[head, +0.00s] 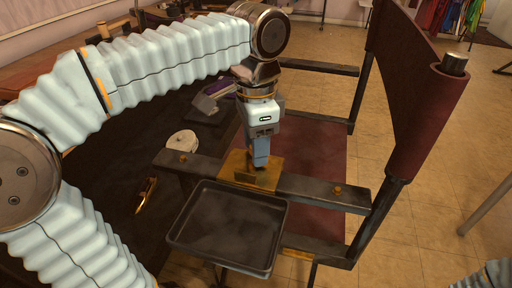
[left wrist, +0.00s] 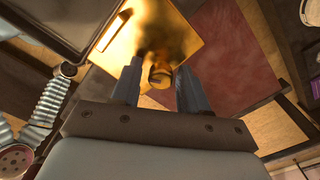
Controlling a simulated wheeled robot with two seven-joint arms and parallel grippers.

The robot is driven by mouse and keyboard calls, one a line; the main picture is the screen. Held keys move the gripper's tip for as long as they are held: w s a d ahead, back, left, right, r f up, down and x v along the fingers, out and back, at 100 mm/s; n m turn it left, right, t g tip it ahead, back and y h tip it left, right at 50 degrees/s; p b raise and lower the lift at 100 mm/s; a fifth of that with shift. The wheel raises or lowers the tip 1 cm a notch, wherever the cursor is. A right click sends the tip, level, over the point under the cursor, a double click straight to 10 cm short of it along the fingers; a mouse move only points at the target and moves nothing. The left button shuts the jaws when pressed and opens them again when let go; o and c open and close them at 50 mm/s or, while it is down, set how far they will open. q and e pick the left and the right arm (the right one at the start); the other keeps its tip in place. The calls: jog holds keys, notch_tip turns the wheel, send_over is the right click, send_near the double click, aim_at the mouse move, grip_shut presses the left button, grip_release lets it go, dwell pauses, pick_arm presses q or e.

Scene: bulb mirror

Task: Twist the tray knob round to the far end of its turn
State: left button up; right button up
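The shallow black tray (head: 228,225) sits below a dark crossbar, with a gold plate (head: 236,167) on the bar behind it. In the left wrist view the gold plate (left wrist: 178,28) shows a small brass knob (left wrist: 160,75). My left gripper (head: 260,160) points down over the plate. In the left wrist view its two fingers (left wrist: 160,88) are apart, with the knob between or just beyond their tips. I see gaps beside the knob, and cannot tell how deep the fingers reach. In the head view the fingers largely hide the knob. My right gripper is out of view.
A dark metal frame with the crossbar (head: 315,192) and a dark red panel (head: 415,95) stands around the tray. A dark table (head: 110,185) lies at the left, with a pale round object (head: 182,141) and a purple-grey item (head: 213,97). Tiled floor is open at right.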

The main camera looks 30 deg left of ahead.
pick_arm(q)
jog(key=n, duration=0.3)
grip_shut()
jog(key=shift+m, duration=1.5)
grip_release()
jog(key=shift+r, duration=4)
